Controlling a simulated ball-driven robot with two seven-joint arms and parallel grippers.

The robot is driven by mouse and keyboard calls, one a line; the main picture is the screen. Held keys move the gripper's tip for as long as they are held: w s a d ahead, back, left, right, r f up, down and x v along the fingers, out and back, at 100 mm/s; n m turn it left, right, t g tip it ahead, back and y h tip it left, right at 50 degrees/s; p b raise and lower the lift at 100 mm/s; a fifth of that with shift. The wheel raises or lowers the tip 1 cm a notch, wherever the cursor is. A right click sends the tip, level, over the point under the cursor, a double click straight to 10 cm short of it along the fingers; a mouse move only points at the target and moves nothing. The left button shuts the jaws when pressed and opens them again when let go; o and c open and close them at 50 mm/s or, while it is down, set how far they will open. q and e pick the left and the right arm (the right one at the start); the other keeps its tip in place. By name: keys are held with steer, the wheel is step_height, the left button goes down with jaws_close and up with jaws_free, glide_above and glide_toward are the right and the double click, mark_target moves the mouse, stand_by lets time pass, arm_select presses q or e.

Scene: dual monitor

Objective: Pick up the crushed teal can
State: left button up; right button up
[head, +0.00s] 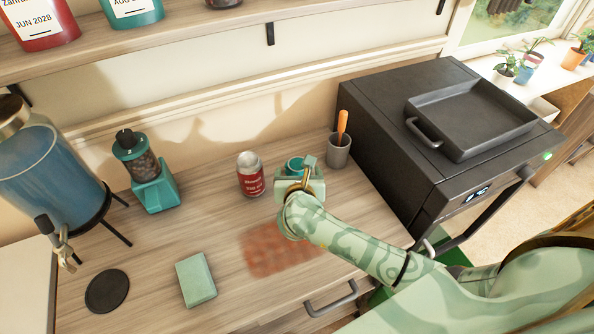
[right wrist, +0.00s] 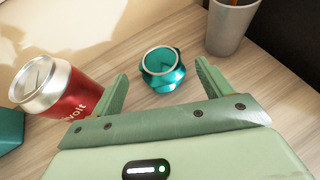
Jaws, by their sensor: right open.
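The crushed teal can (head: 295,164) stands on the wooden counter, short and dented, partly hidden by my gripper in the head view. In the right wrist view the can (right wrist: 164,72) shows its open-looking silver rim and creased teal side. My right gripper (head: 298,172) is open, with its fingers pointing towards the can. In the right wrist view the two fingertips of my right gripper (right wrist: 162,70) are on either side of the can, with visible gaps to it. Nothing is held. My left gripper is not in view.
A red and silver can (head: 250,174) stands close left of the teal can. A grey cup (head: 339,152) with an orange-handled tool stands to the right, beside a black oven (head: 385,150). A reddish smear (head: 275,252), green sponge (head: 196,279) and black coaster (head: 107,291) lie nearer.

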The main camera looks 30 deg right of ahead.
mark_target(298, 168)
steer(key=b+x, duration=0.1)
steer(key=x, duration=0.5)
steer(key=shift+f+b, duration=0.2)
steer(key=shift+b, duration=0.15)
steer(key=shift+r, duration=0.1)
steer(key=shift+c, duration=0.3)
steer(key=c, duration=1)
